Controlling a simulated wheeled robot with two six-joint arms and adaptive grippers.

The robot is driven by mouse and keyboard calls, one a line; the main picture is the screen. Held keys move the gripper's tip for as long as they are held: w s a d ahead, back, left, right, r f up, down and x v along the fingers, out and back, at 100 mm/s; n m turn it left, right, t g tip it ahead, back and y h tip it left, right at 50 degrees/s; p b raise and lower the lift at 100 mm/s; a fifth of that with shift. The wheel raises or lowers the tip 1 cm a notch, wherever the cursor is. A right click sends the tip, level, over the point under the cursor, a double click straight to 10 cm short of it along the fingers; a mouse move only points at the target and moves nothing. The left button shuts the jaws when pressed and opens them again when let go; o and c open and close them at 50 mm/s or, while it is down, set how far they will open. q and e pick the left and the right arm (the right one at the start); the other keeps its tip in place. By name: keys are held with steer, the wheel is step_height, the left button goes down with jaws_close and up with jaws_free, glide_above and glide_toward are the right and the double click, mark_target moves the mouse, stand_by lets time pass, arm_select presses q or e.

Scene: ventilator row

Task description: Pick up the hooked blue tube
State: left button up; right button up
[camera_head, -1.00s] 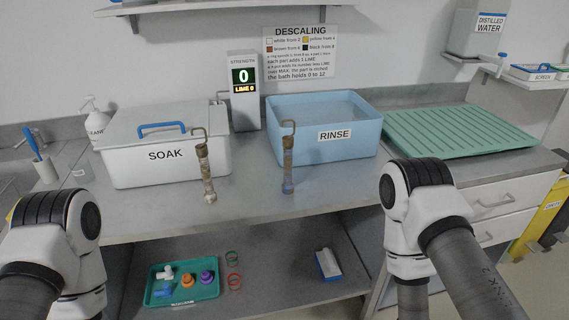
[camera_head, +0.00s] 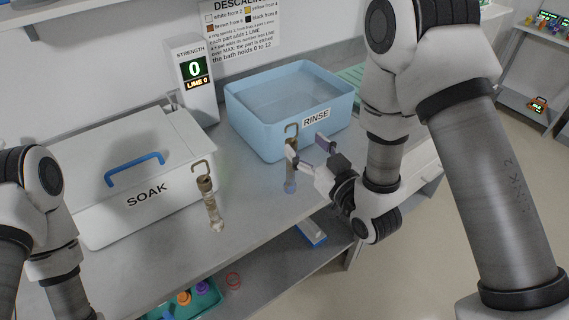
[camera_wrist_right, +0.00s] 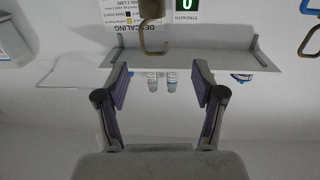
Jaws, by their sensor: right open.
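The hooked blue tube (camera_head: 290,186) stands on the counter in front of the rinse tub, with a brown hook on top and a bluish lower end. My right gripper (camera_head: 309,146) is open and empty beside it. One finger overlaps the tube's upper part in the head view; I cannot tell whether they touch. In the right wrist view, which is upside down, a brown hook (camera_wrist_right: 154,42) shows at the top, beyond the open fingertips (camera_wrist_right: 159,72). A second hooked tube (camera_head: 212,206), brownish with a pale end, stands to the left. My left gripper is out of view.
The blue rinse tub (camera_head: 246,118) is behind the tube. The white soak box (camera_head: 110,212) with a blue handle is at left. A strength display (camera_head: 192,82) stands behind. A teal tray (camera_head: 208,302) is on the lower shelf. Counter between the tubes is clear.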

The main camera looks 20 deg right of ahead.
mark_target(290, 125)
steer(key=p+x, duration=0.3)
steer(key=x, duration=0.4)
steer(key=shift+w+d+r, duration=0.1)
steer(key=shift+d, duration=0.05)
steer(key=shift+w+p, duration=0.3)
steer(key=shift+p, duration=0.05)
steer(key=shift+s+d, duration=0.2)
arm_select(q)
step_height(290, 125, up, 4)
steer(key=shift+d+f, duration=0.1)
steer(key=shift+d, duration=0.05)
arm_select(e)
steer(key=shift+w+a, duration=0.1)
jaws_close()
